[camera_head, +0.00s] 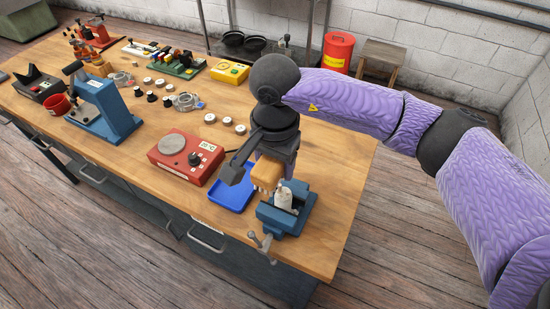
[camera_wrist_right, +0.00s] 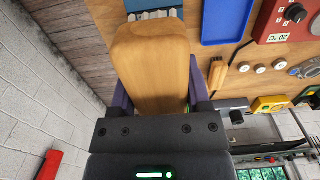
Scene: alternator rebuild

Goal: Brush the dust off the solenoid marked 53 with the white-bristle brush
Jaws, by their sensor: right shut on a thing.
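My right gripper (camera_head: 268,170) is above the near right corner of the workbench, pointing down. It is shut on a brush with a wooden body (camera_head: 266,173). A pale grey-white cylindrical part (camera_head: 284,198), apparently the solenoid, stands in a blue vise (camera_head: 294,217). No number can be read on it. The brush is just beside and above it in the head view; I cannot tell whether they touch. My left gripper is out of view.
A blue tray (camera_head: 232,187) lies left of the vise, with a red scale-like device (camera_head: 185,155) beyond it. A blue press (camera_head: 105,110), several small round parts and a yellow box (camera_head: 229,72) stand farther along. The wooden bench (camera_head: 330,170) is clear right of the vise.

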